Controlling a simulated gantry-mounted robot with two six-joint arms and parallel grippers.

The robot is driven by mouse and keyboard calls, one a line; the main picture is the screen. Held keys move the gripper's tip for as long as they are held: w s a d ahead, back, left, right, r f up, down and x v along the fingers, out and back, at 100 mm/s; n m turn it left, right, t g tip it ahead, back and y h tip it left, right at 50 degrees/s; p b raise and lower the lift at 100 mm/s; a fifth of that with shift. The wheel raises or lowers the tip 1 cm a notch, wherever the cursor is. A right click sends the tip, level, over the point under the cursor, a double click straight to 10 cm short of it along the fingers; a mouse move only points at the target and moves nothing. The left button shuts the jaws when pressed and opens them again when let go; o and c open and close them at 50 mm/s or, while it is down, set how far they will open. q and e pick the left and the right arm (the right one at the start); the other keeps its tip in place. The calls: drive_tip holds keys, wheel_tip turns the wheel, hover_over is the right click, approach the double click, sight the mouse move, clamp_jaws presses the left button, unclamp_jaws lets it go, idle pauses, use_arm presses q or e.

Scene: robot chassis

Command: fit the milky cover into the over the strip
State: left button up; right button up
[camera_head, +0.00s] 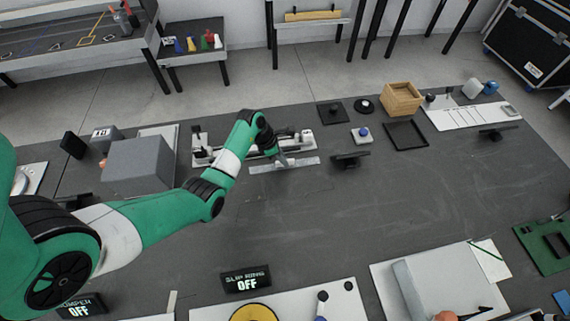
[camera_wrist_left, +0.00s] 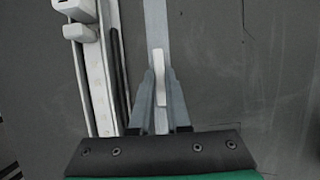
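The milky cover (camera_head: 284,166) is a long pale grey bar at the near side of the strip fixture (camera_head: 203,152) in the head view. It also shows in the left wrist view (camera_wrist_left: 157,25), running lengthwise beneath my fingers. A short white tab (camera_wrist_left: 159,78) stands up from it. My left gripper (camera_head: 280,160) is over the cover's middle; in the left wrist view its fingers (camera_wrist_left: 159,88) close on the tab from both sides. The fixture also shows in that view (camera_wrist_left: 91,62), left of the cover and apart from it. Whether the cover is raised is unclear. My right gripper is not in view.
A grey box (camera_head: 138,166) stands left of the fixture. A small dark stand (camera_head: 350,160), a black tray (camera_head: 405,135) and a wooden crate (camera_head: 401,98) are to the right. The table's middle is clear. Panels and boards line the near side.

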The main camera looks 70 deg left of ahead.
use_arm(q)
clamp_jaws()
